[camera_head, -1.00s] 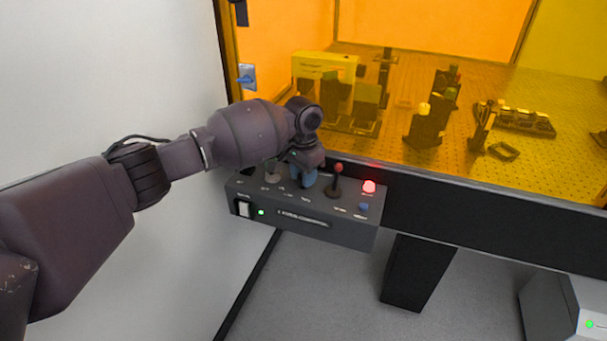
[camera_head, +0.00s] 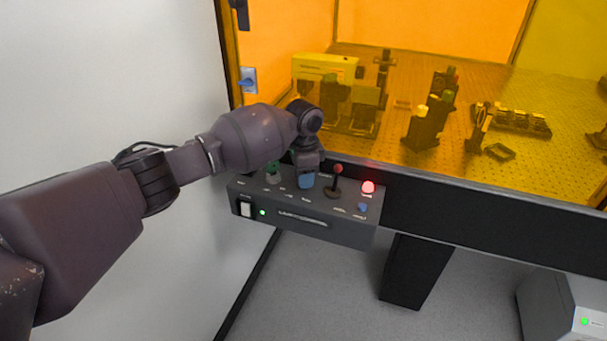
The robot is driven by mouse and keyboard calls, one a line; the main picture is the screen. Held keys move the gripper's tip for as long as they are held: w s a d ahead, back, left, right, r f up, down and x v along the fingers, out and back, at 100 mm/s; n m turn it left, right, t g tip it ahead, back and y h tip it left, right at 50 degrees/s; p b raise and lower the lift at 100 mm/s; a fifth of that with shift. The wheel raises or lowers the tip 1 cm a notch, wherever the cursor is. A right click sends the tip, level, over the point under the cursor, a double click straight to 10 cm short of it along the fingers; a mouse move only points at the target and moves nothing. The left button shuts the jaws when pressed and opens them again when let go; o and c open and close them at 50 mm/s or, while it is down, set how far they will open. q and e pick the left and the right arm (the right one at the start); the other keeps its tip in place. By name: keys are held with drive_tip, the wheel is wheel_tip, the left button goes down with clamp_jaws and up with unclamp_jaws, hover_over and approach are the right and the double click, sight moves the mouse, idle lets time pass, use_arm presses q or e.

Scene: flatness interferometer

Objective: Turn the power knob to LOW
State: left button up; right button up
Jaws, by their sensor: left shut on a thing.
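The dark grey control box (camera_head: 330,234) is mounted at the front edge of the bench, below the orange window. My left gripper (camera_head: 306,182) reaches down onto its top face and is shut on the power knob, between a small green-and-grey control and a red-tipped lever. A blue fingertip faces the camera and hides the knob, so its pointer cannot be read. Small white labels lie around the knob but are too small to read. My right gripper is not in view.
On the box, the red-tipped lever (camera_head: 337,180) stands close right of my gripper, with a lit red lamp (camera_head: 368,187) and a blue button (camera_head: 363,208) beyond. The green-and-grey control (camera_head: 272,175) is close left. A white rocker switch (camera_head: 246,209) is on the front.

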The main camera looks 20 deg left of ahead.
use_arm(q)
drive_tip(key=m, duration=0.4)
drive_tip(key=shift+m, duration=1.9)
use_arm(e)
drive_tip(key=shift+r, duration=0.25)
use_arm(q)
drive_tip(key=shift+m, duration=0.3)
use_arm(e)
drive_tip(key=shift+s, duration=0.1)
use_arm(q)
drive_tip(key=o, duration=0.9)
wheel_tip(320, 180, up, 10)
drive_tip(key=shift+f+p, duration=0.15)
drive_tip(key=shift+p, duration=0.65)
drive_tip(key=shift+r, duration=0.55)
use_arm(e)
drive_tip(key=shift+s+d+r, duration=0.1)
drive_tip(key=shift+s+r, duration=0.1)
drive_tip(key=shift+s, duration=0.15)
